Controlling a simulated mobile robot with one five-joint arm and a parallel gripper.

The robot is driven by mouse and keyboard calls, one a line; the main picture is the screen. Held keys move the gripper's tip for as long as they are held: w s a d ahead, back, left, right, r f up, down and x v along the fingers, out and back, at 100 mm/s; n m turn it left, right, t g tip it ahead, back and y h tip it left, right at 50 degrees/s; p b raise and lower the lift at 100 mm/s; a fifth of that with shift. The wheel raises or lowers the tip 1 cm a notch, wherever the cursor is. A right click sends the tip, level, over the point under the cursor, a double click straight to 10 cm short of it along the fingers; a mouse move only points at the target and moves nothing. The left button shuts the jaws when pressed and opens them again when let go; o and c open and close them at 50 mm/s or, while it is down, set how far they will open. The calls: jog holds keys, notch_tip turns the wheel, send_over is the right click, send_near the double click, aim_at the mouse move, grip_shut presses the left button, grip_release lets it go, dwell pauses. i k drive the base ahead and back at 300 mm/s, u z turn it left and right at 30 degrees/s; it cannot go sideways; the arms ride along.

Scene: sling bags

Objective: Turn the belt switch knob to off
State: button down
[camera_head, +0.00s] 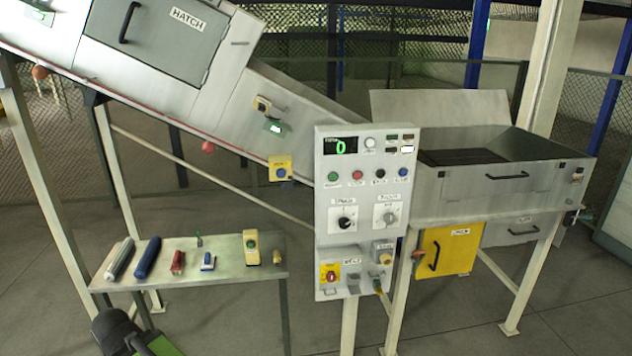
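A red rotary knob (331,276) sits on a yellow plate at the lower left of the grey control panel (328,226). A small label to its right seems to read BELT, though the print is blurred. The direction the red knob points is too small to tell. Higher on the panel are a black rotary knob (345,222) and a grey rotary knob (388,217); their labels are not legible. I cannot make out my gripper in this view. A dark rounded shape with a green part (135,335) is at the bottom left; I cannot tell what it is.
A metal side table (225,274) left of the panel holds rollers and small tools. A sloped conveyor housing (225,100) with a hatch rises to the upper left. A metal bin (500,182) and a yellow door (447,249) are right of the panel. Floor at the lower right is clear.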

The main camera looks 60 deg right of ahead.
aim_at(330, 275)
jog(key=z, duration=1.9)
